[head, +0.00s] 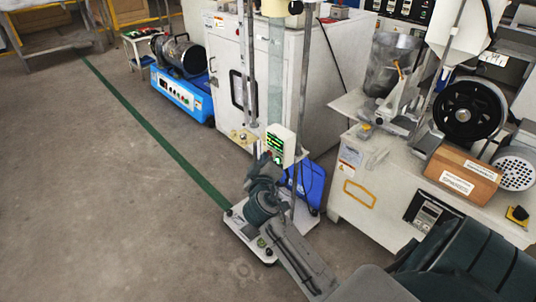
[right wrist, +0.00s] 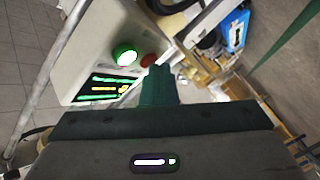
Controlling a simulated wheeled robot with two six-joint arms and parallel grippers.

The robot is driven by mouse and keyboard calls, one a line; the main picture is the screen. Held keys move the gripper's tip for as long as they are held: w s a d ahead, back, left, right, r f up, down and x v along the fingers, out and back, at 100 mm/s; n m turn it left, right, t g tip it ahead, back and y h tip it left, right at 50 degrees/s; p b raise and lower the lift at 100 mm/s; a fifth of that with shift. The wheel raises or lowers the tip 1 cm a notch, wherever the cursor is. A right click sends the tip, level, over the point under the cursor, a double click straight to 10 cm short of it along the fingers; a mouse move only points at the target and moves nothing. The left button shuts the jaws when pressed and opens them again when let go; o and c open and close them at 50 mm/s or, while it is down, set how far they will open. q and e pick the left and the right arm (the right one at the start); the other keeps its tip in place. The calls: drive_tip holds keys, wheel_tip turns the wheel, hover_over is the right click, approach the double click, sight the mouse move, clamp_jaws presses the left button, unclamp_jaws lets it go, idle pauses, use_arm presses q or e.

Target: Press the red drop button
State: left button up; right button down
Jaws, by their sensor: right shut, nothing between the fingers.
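The control box (head: 281,145) is a pale box with green displays, mounted on a stand in the head view. In the right wrist view the red button (right wrist: 148,60) is on the box face, to the right of a lit green button (right wrist: 126,54). My right gripper (right wrist: 159,72) is shut and empty. Its fingertips are right beside the red button in that view and partly overlap its edge; I cannot tell whether they touch it. In the head view my right gripper (head: 267,159) is at the box's lower left, and the red button cannot be made out. My left gripper is not in view.
The stand's white base (head: 243,238) and upright rods are around my right arm. A blue container (head: 306,187) stands behind it. A white cabinet (head: 225,75) is behind, and a machine bench (head: 355,195) is on the right. The floor on the left is clear.

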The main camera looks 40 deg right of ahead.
drive_tip(key=shift+a, duration=0.9)
drive_tip(key=a, duration=0.4)
drive_tip(key=shift+s+a, duration=0.25)
drive_tip(key=shift+a, duration=0.15)
idle(0.4)
